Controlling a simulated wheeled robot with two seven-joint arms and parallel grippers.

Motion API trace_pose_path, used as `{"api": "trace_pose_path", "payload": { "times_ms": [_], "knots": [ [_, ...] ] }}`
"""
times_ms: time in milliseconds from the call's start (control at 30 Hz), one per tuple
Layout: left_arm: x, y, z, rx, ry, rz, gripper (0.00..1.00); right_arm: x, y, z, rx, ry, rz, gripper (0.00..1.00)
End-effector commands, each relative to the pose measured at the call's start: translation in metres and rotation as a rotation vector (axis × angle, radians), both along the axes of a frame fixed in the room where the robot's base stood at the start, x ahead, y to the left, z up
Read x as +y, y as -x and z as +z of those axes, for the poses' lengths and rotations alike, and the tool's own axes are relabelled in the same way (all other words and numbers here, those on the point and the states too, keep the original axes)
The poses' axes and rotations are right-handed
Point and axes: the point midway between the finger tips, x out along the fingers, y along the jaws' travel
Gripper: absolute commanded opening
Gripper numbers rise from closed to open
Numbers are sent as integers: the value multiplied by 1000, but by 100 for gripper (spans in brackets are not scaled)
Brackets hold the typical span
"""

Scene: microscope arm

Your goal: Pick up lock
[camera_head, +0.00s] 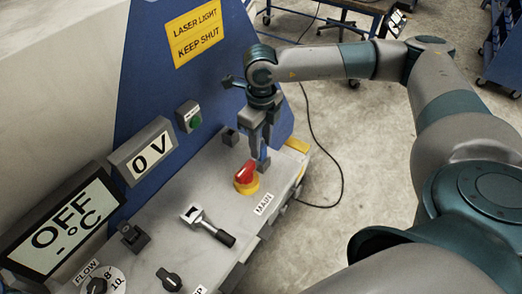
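A small blue object (264,161), which may be the lock, stands on the grey panel top just behind and to the right of the red switch. It is partly hidden by my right gripper (258,147), which points down right above it. The fingers overlap the blue object in the picture; whether they are closed on it I cannot tell. My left gripper is out of view.
A red knob on a yellow base (246,182) sits close to my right gripper, by the MAIN label (263,204). A silver handle with a black grip (209,224) lies nearer on the panel (165,233). Display boxes and a blue wall (165,95) border the left. Open floor lies right.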

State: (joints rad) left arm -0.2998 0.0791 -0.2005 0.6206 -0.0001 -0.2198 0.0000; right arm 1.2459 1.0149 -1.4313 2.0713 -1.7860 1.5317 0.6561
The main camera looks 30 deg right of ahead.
Motion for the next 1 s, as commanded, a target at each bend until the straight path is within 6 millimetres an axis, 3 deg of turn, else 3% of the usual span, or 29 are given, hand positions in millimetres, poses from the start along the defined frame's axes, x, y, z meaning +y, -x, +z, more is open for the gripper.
{"api": "trace_pose_path", "payload": {
  "times_ms": [133,267,300,733,1000],
  "knots": [
    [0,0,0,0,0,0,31,0,0,0,0,0,0,34],
    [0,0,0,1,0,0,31,0,0,0,0,0,0,3],
    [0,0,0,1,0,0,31,0,0,0,0,0,0,0],
    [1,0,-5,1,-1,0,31,0,-1,6,-2,-1,-1,0],
    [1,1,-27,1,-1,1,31,0,-1,39,-5,-1,0,0]
  ]
}}
